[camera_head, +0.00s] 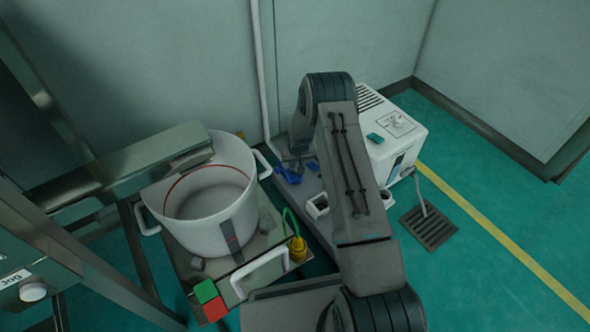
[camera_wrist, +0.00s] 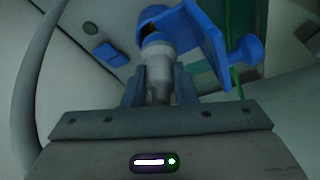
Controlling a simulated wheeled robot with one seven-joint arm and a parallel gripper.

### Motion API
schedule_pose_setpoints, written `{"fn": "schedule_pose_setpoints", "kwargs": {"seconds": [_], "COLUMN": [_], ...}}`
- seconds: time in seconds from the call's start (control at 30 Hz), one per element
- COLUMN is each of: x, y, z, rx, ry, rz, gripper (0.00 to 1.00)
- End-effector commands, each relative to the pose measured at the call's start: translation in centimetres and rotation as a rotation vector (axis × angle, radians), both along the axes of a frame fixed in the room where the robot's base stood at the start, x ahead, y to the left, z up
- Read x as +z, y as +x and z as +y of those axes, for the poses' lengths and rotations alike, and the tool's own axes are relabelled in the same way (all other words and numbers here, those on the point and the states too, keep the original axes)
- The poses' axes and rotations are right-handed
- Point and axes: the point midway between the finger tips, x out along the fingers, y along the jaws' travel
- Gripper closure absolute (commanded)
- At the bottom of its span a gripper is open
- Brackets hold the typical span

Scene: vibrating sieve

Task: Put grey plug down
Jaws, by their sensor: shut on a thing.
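The grey plug (camera_wrist: 157,58) stands between the two fingers of my gripper (camera_wrist: 158,75) in the wrist view. My gripper is shut on it. The upper end of the plug meets or overlaps a blue clamp-like part (camera_wrist: 205,35) with a knob; I cannot tell whether they touch. In the head view, blue parts (camera_head: 288,173) show just left of my arm, low by the wall. My arm hides the plug and the fingers there.
A large white pot (camera_head: 210,225) stands on a base with green and red buttons (camera_head: 208,298). A yellow connector (camera_head: 298,249) with a green cable is beside it. A white box (camera_head: 402,140) stands right of my arm, near a floor grate (camera_head: 428,228). Green floor is free at right.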

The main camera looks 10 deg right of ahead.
Motion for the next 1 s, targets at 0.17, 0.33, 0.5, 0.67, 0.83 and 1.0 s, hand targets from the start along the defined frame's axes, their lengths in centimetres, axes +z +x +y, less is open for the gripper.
{"fn": "schedule_pose_setpoints", "kwargs": {"seconds": [0.17,0.33,0.5,0.67,0.83,1.0], "x": [-3.1,-3.4,-3.4,-3.7,-3.7,-3.6], "y": [0.0,0.0,0.0,0.0,0.0,0.0], "z": [0.0,0.0,0.0,0.0,0.0,0.0], "rx": [0.001,0.002,0.002,0.001,0.001,0.001], "ry": [0.0,-0.001,0.0,0.001,0.001,0.0], "rz": [0.001,0.0,0.0,0.001,0.001,0.001], "gripper": [1.0,1.0,1.0,0.61,0.42,0.42]}}
